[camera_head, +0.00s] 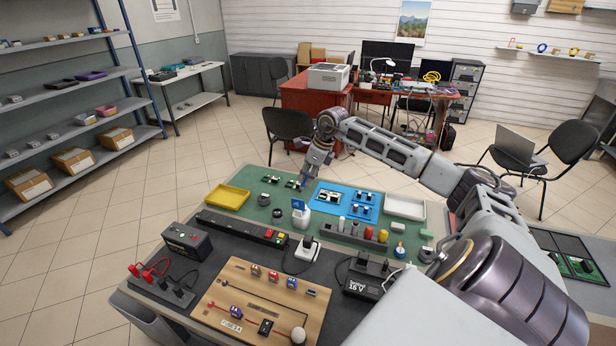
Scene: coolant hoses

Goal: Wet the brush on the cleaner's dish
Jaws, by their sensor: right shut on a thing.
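My right gripper (308,173) points down over the far part of the green mat, beyond the white container with a blue part (300,213). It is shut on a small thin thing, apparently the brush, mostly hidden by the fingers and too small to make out. A small blue-and-white bottle (399,251) stands at the right of the mat. I cannot tell which of these two carries the cleaner's dish. The gripper appears apart from both. My left gripper is not in view.
The green mat (262,185) holds a yellow tray (228,196), a blue mat with small boards (327,188), a white tray (404,206) and a row of coloured parts. A power strip (240,227) and a wooden board (225,296) lie nearer. My right arm spans the right side.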

